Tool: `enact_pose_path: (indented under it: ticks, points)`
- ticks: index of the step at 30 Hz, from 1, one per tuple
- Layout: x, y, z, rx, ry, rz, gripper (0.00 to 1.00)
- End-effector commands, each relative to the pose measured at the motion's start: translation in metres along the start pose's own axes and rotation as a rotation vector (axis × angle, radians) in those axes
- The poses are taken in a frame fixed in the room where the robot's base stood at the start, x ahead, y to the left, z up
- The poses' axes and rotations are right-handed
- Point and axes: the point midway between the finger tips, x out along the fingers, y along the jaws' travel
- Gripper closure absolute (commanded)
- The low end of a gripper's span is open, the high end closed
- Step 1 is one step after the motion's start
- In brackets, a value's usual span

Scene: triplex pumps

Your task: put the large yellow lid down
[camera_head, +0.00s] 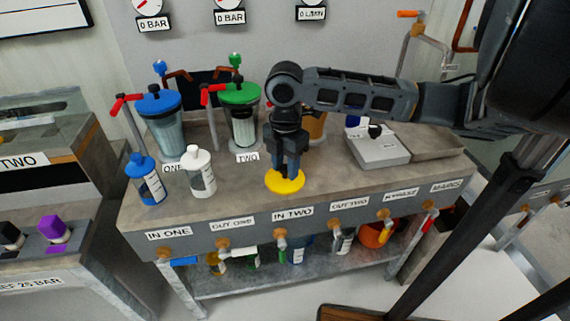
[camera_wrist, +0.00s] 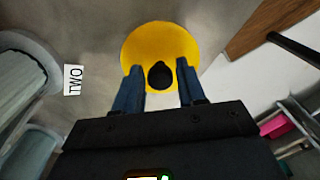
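The large yellow lid (camera_head: 285,181) lies flat at the front edge of the grey bench top, above the IN TWO label. In the wrist view the lid (camera_wrist: 160,40) is a yellow disc with a black knob (camera_wrist: 160,75) on it. My gripper (camera_head: 286,172) points straight down over the lid. In the wrist view my gripper (camera_wrist: 160,68) has one blue finger on each side of the knob. Thin strips of yellow show between knob and fingers, so it looks slightly open around the knob. The far side of the lid is partly hidden by the fingers in the head view.
A green-lidded canister (camera_head: 243,115) stands behind the gripper, a blue-lidded one (camera_head: 163,122) further left. A white bottle (camera_head: 199,170) and a blue bottle (camera_head: 147,180) stand left of the lid. A grey-white device (camera_head: 378,148) sits right. Bench top (camera_head: 345,187) is bare right of the lid.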

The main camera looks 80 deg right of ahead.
Motion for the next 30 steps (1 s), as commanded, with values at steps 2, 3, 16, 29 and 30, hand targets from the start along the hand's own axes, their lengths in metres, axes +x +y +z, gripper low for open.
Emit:
enact_pose_path:
  ticks: [2,3,16,29,30]
  points:
    - [0.0,0.0,0.0,0.0,0.0,0.0,0.52]
    - [0.0,0.0,0.0,0.0,0.0,0.0,0.48]
    - [-0.013,0.001,0.0,0.0,-0.001,0.001,0.47]
    - [-0.097,0.001,0.0,-0.002,-0.002,0.002,0.47]
    - [-0.103,0.001,0.0,-0.002,-0.001,0.002,0.47]
